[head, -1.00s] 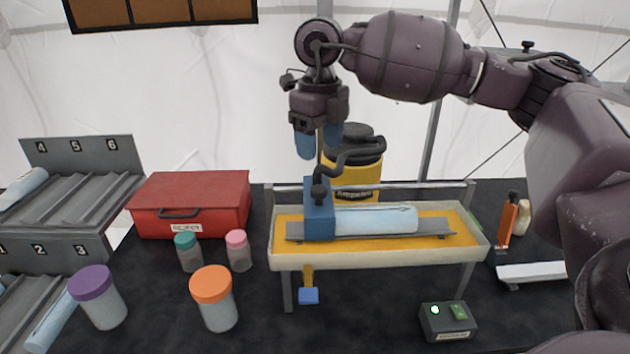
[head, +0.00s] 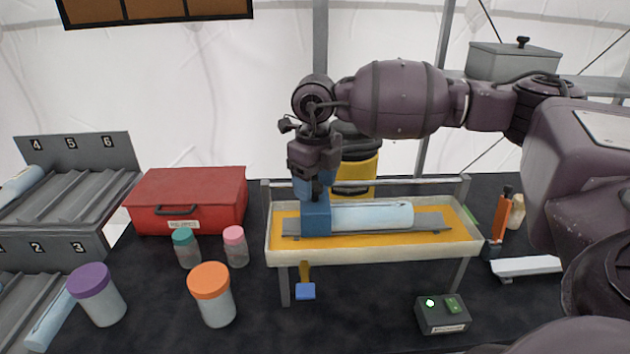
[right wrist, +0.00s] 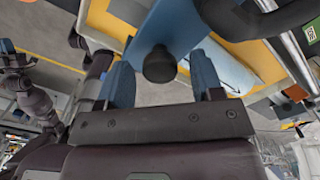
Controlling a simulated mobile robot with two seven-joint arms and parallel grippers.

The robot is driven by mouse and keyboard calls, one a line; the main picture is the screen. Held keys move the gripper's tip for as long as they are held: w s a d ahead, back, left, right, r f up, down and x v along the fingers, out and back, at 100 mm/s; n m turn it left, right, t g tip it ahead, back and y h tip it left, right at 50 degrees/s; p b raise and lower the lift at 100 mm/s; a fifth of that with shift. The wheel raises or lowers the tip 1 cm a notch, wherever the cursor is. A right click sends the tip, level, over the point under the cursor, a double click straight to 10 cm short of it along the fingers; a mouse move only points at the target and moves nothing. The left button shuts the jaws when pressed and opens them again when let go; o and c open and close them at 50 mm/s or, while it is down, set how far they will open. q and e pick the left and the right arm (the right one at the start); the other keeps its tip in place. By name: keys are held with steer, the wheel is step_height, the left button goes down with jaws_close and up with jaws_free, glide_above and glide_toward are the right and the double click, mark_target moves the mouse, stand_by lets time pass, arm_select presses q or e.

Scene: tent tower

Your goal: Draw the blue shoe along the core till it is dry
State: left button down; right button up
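The core (head: 372,215) is a pale ice-like cylinder lying along a grey rail in a yellow-floored tray. The blue shoe (head: 316,219) is a block at its left end; it also shows in the right wrist view (right wrist: 150,35), with a dark round knob (right wrist: 160,65). My right gripper (head: 315,187) is just above the shoe. In the right wrist view its two blue fingers (right wrist: 160,82) stand apart, with the knob between them; I see no clear grip. At that view's left edge, small blue tips on a purple arm look like my left gripper (right wrist: 7,46); their opening is unclear.
The tray (head: 375,255) stands on legs on a black table. A red case (head: 190,195), several lidded jars and a numbered rack (head: 75,185) are left. A yellow container (head: 360,172) stands behind. A small box with a green light (head: 443,315) is at front right.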

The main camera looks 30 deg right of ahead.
jaws_close()
steer(key=shift+w+a+b, duration=0.45)
steer(key=shift+a+b, duration=0.15)
steer(key=shift+a, duration=0.15)
arm_select(q)
steer(key=shift+s+f, duration=0.2)
steer(key=shift+f, duration=0.45)
arm_select(e)
steer(key=shift+c, duration=1.2)
jaws_free()
steer(key=shift+o, duration=1.4)
steer(key=shift+w+a, duration=0.1)
steer(key=shift+a, duration=0.05)
arm_select(q)
steer(key=shift+w+r, duration=0.1)
steer(key=shift+w, duration=0.05)
arm_select(e)
steer(key=shift+r, duration=0.15)
